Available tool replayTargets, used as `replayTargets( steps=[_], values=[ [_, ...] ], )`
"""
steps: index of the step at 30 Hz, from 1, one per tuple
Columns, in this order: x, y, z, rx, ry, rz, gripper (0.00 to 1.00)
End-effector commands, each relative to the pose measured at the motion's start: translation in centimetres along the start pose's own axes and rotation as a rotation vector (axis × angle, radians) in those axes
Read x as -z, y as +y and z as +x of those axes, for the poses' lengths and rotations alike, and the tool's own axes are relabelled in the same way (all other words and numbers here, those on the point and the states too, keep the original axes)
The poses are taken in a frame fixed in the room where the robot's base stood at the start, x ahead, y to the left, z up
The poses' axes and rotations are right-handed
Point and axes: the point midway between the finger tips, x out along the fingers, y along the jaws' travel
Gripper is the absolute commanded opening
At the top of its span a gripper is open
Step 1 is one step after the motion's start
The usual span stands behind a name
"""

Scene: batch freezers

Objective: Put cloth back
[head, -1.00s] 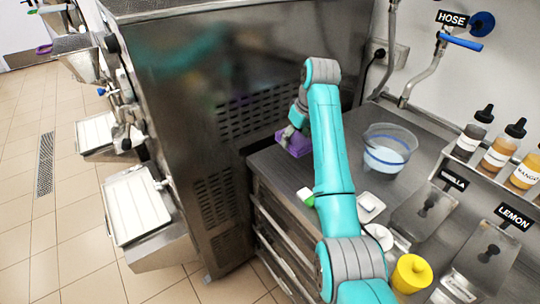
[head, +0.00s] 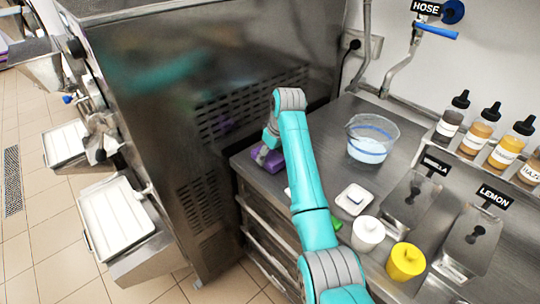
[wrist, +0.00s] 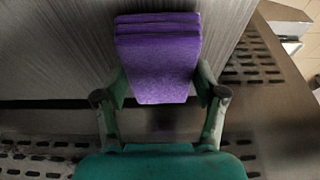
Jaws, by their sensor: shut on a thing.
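The purple folded cloth (head: 268,158) is at the left end of the steel counter, beside the big steel freezer. My gripper (head: 262,152) is at the cloth, partly hidden behind my arm in the head view. In the wrist view the folded purple cloth (wrist: 157,55) sits between the two fingers of my gripper (wrist: 158,92), which are shut on its sides. I cannot tell whether the cloth touches the counter.
A clear tub of pale liquid (head: 372,138) stands behind my arm to the right. A small white dish (head: 354,199), a white pot (head: 368,234) and a yellow pot (head: 405,261) stand nearer. Labelled bottles (head: 480,135) line the right. The freezer (head: 160,110) walls the counter's left side.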

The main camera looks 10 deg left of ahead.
Motion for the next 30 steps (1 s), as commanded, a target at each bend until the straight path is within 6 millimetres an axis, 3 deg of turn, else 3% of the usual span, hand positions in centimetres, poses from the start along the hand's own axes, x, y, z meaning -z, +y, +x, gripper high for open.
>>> replayTargets(
  steps=[12, 13, 15, 16, 26, 30],
  values=[
    [-0.2, 0.0, 0.8, 0.000, 0.001, 0.000, 0.42],
    [-0.2, 0.0, 0.8, 0.000, 0.001, 0.000, 0.75],
    [-0.2, 0.0, 0.8, 0.000, 0.001, 0.000, 0.92],
    [-0.2, 0.0, 0.8, 0.000, 0.001, 0.000, 0.95],
    [-0.2, 0.0, 0.7, 0.000, 0.001, 0.000, 0.95],
    [-0.1, 0.0, -0.4, -0.001, 0.003, -0.001, 0.95]
  ],
)
